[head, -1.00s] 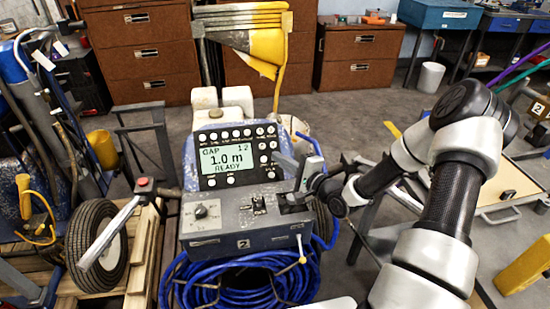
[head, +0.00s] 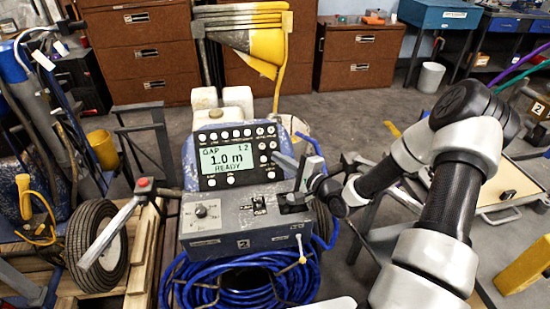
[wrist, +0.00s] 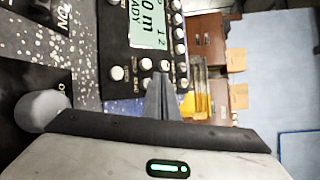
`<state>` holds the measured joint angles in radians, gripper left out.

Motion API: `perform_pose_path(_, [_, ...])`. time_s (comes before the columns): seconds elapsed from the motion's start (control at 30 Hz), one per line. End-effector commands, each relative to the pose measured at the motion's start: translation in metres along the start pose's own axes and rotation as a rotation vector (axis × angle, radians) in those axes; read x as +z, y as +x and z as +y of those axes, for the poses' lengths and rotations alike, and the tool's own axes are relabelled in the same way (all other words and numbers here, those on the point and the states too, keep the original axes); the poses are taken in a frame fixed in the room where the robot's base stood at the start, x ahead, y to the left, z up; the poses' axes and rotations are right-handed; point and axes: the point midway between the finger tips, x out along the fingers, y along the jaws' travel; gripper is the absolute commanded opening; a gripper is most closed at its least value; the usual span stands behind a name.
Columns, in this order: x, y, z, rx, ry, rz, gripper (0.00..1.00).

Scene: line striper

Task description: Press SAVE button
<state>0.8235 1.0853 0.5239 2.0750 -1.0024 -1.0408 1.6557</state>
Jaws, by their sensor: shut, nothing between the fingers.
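The control panel (head: 240,150) of the line striper is a black box with a lit screen (head: 226,158) reading "GAP 12, 1.0 m, READY". Round white buttons run along its top, down its right side and below the screen. Their labels are too small to read, so I cannot tell which one is SAVE. My gripper (head: 280,160) is shut and empty at the panel's lower right. In the wrist view my shut fingertips (wrist: 161,82) point at the panel, close to a white button (wrist: 164,66); I cannot tell whether they touch it.
Below the panel is a grey console (head: 240,215) with a knob (head: 201,211) and switches. A blue hose coil (head: 240,285) hangs under it. A handle bar (head: 107,235) with a red button sticks out at left. Yellow and white parts stand behind the panel.

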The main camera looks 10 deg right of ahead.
Motion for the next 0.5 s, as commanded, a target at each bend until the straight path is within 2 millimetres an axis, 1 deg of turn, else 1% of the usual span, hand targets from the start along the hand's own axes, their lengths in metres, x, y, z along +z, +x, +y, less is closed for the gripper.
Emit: perform_pose_path(0.5, [-0.0043, 0.0061, 0.005, 0.001, 0.001, 0.0, 0.0])
